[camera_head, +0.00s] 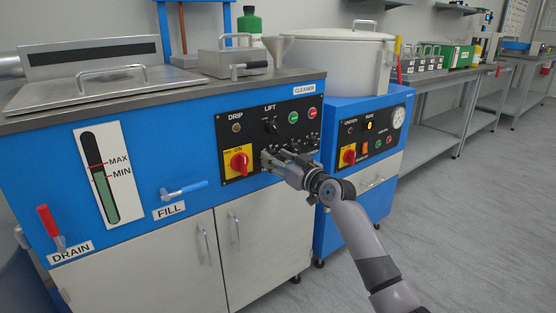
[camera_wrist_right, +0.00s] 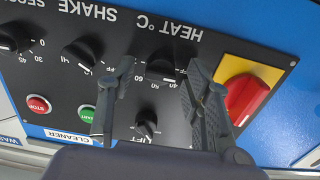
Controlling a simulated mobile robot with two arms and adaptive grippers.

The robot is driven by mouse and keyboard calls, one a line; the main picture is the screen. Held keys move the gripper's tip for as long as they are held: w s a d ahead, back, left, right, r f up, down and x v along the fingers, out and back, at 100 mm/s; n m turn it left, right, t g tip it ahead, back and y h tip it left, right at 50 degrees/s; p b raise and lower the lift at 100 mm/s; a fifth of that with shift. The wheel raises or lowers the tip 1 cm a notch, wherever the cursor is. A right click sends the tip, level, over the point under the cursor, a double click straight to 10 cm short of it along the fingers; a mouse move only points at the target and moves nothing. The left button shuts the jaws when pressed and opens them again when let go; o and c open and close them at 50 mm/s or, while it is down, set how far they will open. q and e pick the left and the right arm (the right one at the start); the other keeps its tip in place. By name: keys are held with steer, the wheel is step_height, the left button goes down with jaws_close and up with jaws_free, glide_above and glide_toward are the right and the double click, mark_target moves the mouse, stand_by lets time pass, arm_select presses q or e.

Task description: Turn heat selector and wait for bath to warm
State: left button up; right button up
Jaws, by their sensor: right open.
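The heat selector (camera_wrist_right: 163,68) is a black knob under the "HEAT °C" label, which appears upside down in the right wrist view. My right gripper (camera_wrist_right: 160,72) is open, with one finger on each side of this knob; whether they touch it I cannot tell. In the head view my right gripper (camera_head: 268,158) is at the cleaner's black control panel (camera_head: 248,128) and hides the heat selector. The bath's metal lid (camera_head: 100,88) lies on top of the blue cleaner. My left gripper is not in view.
Beside the heat selector are a red switch on a yellow plate (camera_wrist_right: 246,97), a lift knob (camera_wrist_right: 147,124), a shake knob (camera_wrist_right: 82,55), and red (camera_wrist_right: 38,104) and green (camera_wrist_right: 87,114) buttons. A blue-handled fill valve (camera_head: 185,189) sticks out at the front. The grey floor (camera_head: 465,225) at right is clear.

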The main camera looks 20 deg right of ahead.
steer(key=shift+c, duration=0.5)
jaws_close()
